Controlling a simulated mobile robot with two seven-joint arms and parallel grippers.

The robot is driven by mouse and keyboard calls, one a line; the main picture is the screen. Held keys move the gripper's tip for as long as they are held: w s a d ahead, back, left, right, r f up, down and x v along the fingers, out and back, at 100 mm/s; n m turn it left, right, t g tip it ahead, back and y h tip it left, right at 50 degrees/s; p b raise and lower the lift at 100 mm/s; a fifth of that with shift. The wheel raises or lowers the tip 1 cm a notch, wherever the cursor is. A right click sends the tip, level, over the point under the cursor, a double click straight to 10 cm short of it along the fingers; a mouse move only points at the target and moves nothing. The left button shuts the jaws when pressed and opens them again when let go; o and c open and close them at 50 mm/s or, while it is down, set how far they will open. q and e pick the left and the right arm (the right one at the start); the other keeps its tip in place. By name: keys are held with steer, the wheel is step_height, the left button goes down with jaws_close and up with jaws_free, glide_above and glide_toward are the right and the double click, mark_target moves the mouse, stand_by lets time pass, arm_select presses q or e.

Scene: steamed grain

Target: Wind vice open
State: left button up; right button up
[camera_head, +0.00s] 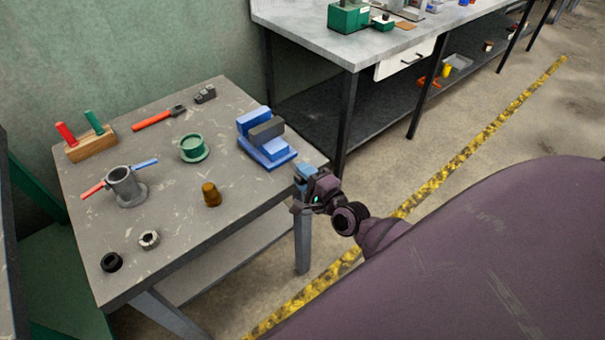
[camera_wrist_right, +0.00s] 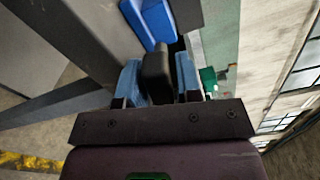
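The blue vice (camera_head: 268,152) sits at the right end of the grey workbench, with a dark block (camera_head: 266,131) at its jaws. My right gripper (camera_head: 304,172) is just off the bench's right edge, to the lower right of the vice. In the right wrist view the gripper's two blue fingers (camera_wrist_right: 158,80) are apart. A dark rounded bar (camera_wrist_right: 157,72) shows between them with narrow gaps; I cannot tell whether it is part of the vice or touched. Part of the blue vice (camera_wrist_right: 150,20) shows beyond the fingertips. My left gripper is not in view.
The workbench (camera_head: 185,240) also holds a grey cylinder with red and blue handles (camera_head: 124,187), a green round part (camera_head: 193,147), a brown cup (camera_head: 211,194), a red-handled hammer (camera_head: 158,118) and a wooden rack (camera_head: 91,145). A longer bench (camera_head: 330,45) stands behind.

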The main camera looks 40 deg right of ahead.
steer(key=shift+w, duration=0.35)
steer(key=shift+c, duration=0.3)
jaws_close()
